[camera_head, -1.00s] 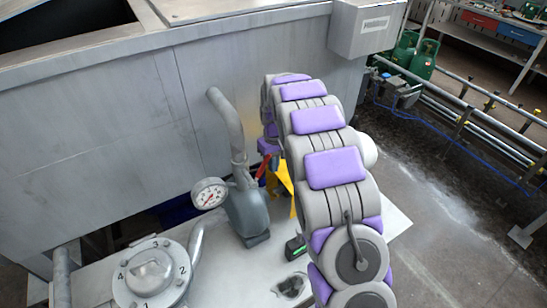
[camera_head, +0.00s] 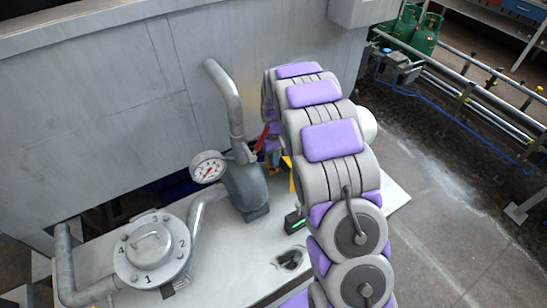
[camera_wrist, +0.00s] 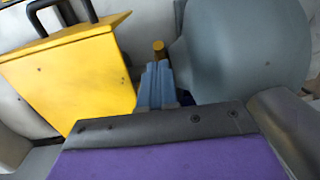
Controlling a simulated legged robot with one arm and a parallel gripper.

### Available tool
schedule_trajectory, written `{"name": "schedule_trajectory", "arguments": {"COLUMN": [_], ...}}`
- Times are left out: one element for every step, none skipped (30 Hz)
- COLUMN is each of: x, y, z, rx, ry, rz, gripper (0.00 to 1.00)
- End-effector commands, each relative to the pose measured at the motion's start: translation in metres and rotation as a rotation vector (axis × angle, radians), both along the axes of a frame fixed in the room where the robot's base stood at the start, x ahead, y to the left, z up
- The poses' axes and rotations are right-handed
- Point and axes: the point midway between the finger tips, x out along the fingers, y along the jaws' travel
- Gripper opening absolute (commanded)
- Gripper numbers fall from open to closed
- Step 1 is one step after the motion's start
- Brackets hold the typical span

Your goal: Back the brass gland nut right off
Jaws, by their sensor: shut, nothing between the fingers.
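In the wrist view, a small brass-coloured cylindrical piece (camera_wrist: 159,49) shows just beyond my fingertips, beside a rounded grey-blue body (camera_wrist: 240,48). It may be the brass gland nut, but it is too small to be sure. My gripper (camera_wrist: 155,72) has its blue-grey fingers together with nothing between them. The fingertips look close to the brass piece; I cannot tell whether they touch it. In the head view the grey body (camera_head: 247,190) stands on the pale bench with a bent pipe above it. My arm hides the nut and most of the gripper there.
A yellow box-like part (camera_wrist: 70,75) with a dark handle fills the left of the wrist view. In the head view a pressure gauge (camera_head: 208,167), a red lever (camera_head: 262,138) and a numbered round flange (camera_head: 152,245) stand left of my arm. A grey wall is behind.

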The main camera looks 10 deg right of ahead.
Motion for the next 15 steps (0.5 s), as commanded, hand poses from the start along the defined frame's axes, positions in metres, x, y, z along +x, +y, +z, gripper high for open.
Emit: {"name": "schedule_trajectory", "arguments": {"x": [-0.0001,-0.0002,-0.0003,-0.0005,-0.0008,-0.0011,-0.0016,-0.0023,-0.0035,-0.0041,-0.0044,-0.0053,-0.006,-0.0069,-0.0085], "y": [0.0,-0.0001,-0.0001,-0.0002,-0.0002,-0.0005,-0.0005,-0.0007,-0.001,-0.0012,-0.0014,-0.0016,-0.0018,-0.0019,-0.0021], "z": [0.0,0.0,0.0,0.0,0.0,0.0,0.0,-0.0001,-0.0005,-0.001,-0.0014,-0.0022,-0.0027,-0.0034,-0.0041], "rx": [0.0,0.0,0.001,0.002,0.003,0.005,0.007,0.01,0.012,0.014,0.015,0.017,0.019,0.021,0.025], "ry": [0.0,-0.001,-0.004,-0.006,-0.009,-0.015,-0.021,-0.026,-0.034,-0.039,-0.043,-0.05,-0.056,-0.063,-0.072], "rz": [0.0,0.0,0.0,0.0,-0.001,-0.001,-0.001,-0.002,-0.001,-0.001,-0.001,-0.001,-0.001,0.0,-0.001], "gripper": [0.0,0.0,0.0,0.0,0.0,0.0,0.0,0.0,0.0,0.0,0.0,0.0,0.0,0.0,0.0]}}
